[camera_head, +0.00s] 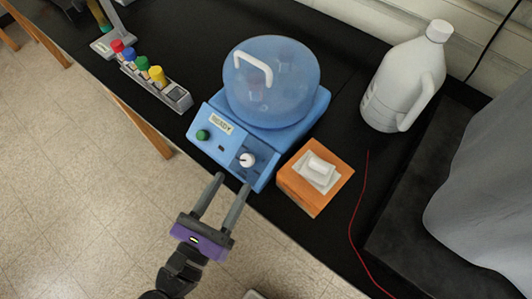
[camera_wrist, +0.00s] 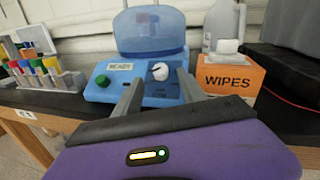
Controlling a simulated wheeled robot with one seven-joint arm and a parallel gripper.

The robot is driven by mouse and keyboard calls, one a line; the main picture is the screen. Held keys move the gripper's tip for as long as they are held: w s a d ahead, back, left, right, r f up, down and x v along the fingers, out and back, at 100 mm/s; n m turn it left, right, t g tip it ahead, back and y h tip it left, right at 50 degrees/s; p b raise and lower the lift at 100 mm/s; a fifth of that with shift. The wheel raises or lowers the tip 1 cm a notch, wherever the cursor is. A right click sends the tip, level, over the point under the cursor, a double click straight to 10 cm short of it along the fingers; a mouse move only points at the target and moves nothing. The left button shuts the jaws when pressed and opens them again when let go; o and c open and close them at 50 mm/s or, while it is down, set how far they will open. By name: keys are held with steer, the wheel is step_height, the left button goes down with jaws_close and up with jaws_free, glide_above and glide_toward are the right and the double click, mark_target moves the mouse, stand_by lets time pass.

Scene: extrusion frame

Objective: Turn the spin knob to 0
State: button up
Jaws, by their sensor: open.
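The spin knob (camera_head: 246,159) is a small white dial on the front panel of a blue centrifuge (camera_head: 208,119). It also shows in the wrist view (camera_wrist: 160,71), with a dark pointer mark; its scale is too small to read. My gripper (camera_head: 233,181) is open and empty, just in front of the panel and slightly below the knob. In the wrist view the two grey fingers (camera_wrist: 158,83) point at the panel on either side of the knob, apart from it. A green button (camera_head: 203,135) and a label reading "READY" (camera_head: 220,123) are left of the knob.
An orange wipes box (camera_head: 299,190) stands close to the right of the centrifuge. A white jug (camera_head: 395,85) is behind it on the right. A rack of coloured-cap tubes (camera_head: 178,95) stands to the left. A red wire (camera_head: 351,225) lies on the black bench.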

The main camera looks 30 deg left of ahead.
mark_target(245, 160)
steer(key=w, duration=0.2)
steer(key=w+p, duration=0.1)
steer(key=w, duration=0.1)
steer(key=w+a+p, duration=0.1)
steer(key=w, duration=0.1)
steer(key=shift+r, duration=0.2)
steer(key=shift+w+a+f+p, duration=0.15)
steer(key=shift+w+p, duration=0.3)
steer(key=shift+w, duration=0.4)
jaws_close()
